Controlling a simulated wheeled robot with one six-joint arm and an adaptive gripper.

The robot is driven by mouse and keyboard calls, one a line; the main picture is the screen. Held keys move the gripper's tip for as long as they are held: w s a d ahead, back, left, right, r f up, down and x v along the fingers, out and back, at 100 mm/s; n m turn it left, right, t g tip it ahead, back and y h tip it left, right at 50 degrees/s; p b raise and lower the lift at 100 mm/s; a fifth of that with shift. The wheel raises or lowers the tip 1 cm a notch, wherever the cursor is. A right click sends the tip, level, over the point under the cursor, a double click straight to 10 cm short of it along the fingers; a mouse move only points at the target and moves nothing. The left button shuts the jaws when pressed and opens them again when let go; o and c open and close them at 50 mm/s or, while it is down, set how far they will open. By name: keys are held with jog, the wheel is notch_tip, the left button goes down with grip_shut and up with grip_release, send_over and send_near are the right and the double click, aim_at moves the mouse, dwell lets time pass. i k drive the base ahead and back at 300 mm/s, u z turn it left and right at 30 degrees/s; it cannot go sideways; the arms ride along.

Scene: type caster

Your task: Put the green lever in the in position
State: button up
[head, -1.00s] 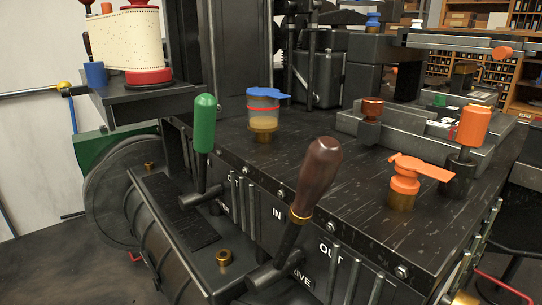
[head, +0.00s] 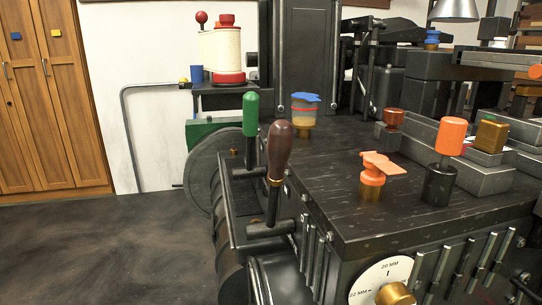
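The green lever (head: 250,115) stands upright on the left side of the dark machine, toward its far end. Its black shaft runs down behind the nearer brown-handled lever (head: 278,150), which partly overlaps its lower end. The brown lever is also near upright, in front and slightly right of the green one. The IN and OUT labels are not readable from this angle. My gripper does not show in the head view.
The machine's dark top (head: 340,160) carries an orange tap-like fitting (head: 372,172), an orange-knobbed post (head: 452,137) and a blue-lidded cup (head: 304,108). A numbered dial (head: 382,280) is on the near face. Open dark floor (head: 110,245) lies left, before wooden cabinets (head: 50,95).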

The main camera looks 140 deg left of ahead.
aim_at(251, 100)
jog(key=u, duration=0.05)
jog(key=i, duration=0.2)
jog(key=u, duration=4.75)
jog(key=i, duration=0.5)
jog(key=z, duration=0.05)
jog(key=k, duration=1)
jog(key=z, duration=1.45)
jog(key=i, duration=0.95)
jog(key=u, duration=0.45)
